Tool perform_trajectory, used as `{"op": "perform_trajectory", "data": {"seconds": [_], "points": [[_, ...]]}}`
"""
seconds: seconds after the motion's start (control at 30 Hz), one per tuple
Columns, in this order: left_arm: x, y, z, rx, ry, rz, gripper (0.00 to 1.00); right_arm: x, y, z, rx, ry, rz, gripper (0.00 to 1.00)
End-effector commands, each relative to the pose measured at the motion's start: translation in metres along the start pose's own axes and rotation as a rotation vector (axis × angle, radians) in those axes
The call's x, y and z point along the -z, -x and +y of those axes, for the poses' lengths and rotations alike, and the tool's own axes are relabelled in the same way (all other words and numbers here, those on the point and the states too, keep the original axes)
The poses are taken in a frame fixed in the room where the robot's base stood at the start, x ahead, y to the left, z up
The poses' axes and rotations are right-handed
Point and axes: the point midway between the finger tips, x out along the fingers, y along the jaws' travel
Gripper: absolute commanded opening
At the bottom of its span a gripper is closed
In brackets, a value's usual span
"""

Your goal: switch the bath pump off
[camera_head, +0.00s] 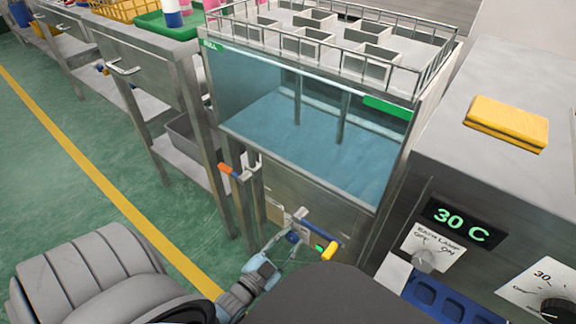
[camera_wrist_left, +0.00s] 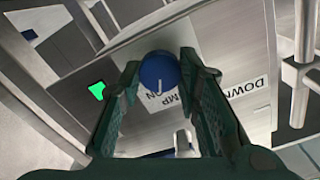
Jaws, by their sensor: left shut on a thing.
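The bath pump's round blue knob (camera_wrist_left: 158,72) sits on a steel panel, with a white line on its face. A partly covered label beside it (camera_wrist_left: 168,103) shows "MP" and "ON". My left gripper (camera_wrist_left: 160,80) is shut on the knob, one green finger on each side. In the head view the left gripper (camera_head: 284,250) reaches the panel low on the front of the bath (camera_head: 310,135), and the blue knob (camera_head: 293,237) shows just beyond it. A small green light (camera_wrist_left: 97,90) glows near the knob. My right gripper is out of view.
An orange-tipped lever (camera_head: 228,170) and a yellow-tipped lever (camera_head: 330,251) flank the panel. A "DOWN" label (camera_wrist_left: 247,88) is close to the fingers. To the right are a bath lamp knob (camera_head: 425,260), a "30 C" display (camera_head: 461,222) and a yellow sponge (camera_head: 506,122).

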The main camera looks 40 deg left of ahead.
Motion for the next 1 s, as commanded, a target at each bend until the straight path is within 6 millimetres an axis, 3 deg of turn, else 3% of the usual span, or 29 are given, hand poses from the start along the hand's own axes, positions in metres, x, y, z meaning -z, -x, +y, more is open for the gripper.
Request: {"op": "perform_trajectory", "data": {"seconds": [1.0], "points": [[-0.002, 0.001, -0.001, 0.0, 0.837, -0.004, 0.03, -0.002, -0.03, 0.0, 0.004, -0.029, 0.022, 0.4]]}}
